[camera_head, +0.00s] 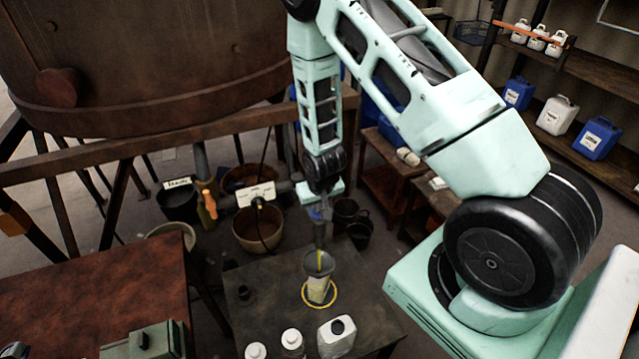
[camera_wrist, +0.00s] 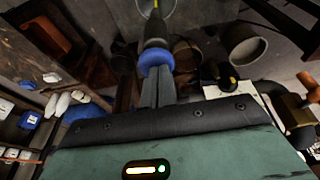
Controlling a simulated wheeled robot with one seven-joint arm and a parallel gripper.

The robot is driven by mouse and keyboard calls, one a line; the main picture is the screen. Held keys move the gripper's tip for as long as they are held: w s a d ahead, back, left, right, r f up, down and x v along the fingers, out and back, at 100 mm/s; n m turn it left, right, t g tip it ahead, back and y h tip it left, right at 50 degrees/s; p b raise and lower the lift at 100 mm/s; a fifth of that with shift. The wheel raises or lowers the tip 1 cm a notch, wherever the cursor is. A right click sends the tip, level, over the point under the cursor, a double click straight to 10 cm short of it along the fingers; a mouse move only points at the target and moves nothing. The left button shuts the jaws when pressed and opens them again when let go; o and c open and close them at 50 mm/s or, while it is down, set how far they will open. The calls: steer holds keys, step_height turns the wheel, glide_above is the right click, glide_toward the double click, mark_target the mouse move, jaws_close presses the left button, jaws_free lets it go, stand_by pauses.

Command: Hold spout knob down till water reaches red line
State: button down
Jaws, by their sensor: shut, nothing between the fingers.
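In the wrist view, my gripper (camera_wrist: 157,98) has its grey fingers together, with nothing between them. Their tips meet the blue spout knob (camera_wrist: 155,58) in the picture and look pressed against it. The dark spout (camera_head: 319,234) points down in the head view, below my gripper. A thin yellowish stream (camera_head: 320,260) shows under the spout. A clear measuring cup (camera_head: 318,288) stands upright beneath, inside a yellow ring (camera_head: 333,296) on the dark table. The cup has pale yellow on it, but the water level and red line are too small to tell.
White bottles (camera_head: 336,337) stand at the table's front edge, near the cup. A large rusty vat (camera_head: 140,50) fills the upper left. Buckets (camera_head: 256,228) stand on the floor behind the table. Shelves with blue and white jugs (camera_head: 557,115) are at the right.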

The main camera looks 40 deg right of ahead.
steer(key=w+b+v, duration=0.1)
steer(key=b+v, duration=0.1)
steer(key=v, duration=1.1)
steer(key=s+a+r+n+g+y+b, duration=0.1)
steer(key=s+a+n+b, duration=0.2)
steer(key=a, duration=0.5)
steer(key=s+a+r+n+y+b, duration=0.15)
steer(key=s+a, duration=0.25)
steer(key=a, duration=0.4)
steer(key=s+a+r+n+g+b, duration=0.1)
steer(key=s+a+n+b, duration=0.1)
steer(key=s, duration=0.6)
steer(key=s+a+r+n+g+b, duration=0.1)
steer(key=s+a+r+n+b, duration=0.1)
steer(key=s, duration=0.6)
steer(key=a+n+b, duration=0.1)
steer(key=a+n, duration=0.1)
steer(key=a, duration=0.1)
steer(key=shift+s+a, duration=0.15)
steer(key=shift+s, duration=0.05)
steer(key=shift+r+n+h, duration=0.1)
steer(key=shift+n+h, duration=0.15)
